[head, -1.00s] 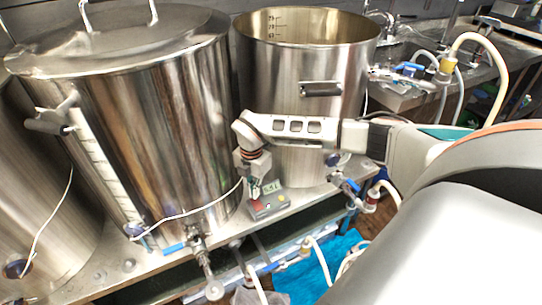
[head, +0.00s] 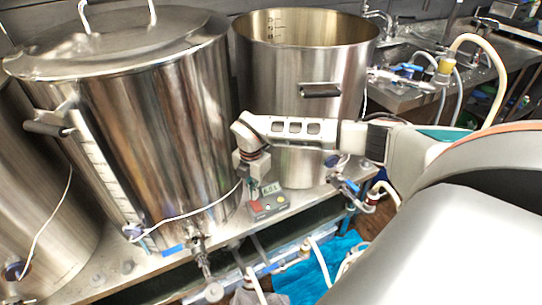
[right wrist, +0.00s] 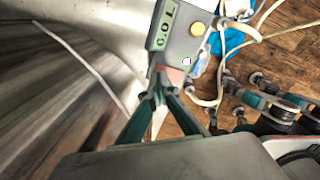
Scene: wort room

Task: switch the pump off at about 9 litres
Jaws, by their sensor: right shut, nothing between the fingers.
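A small grey control box (head: 268,203) sits on the metal shelf in front of the open steel kettle (head: 320,140). It has a lit green display (head: 271,188), whose digits are too small to read surely in the head view and appear turned in the right wrist view (right wrist: 165,27). My left gripper is not in view.
A large lidded kettle (head: 130,110) with a sight gauge (head: 98,175) stands at left. A sink counter (head: 425,65) with hoses is at the back right.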

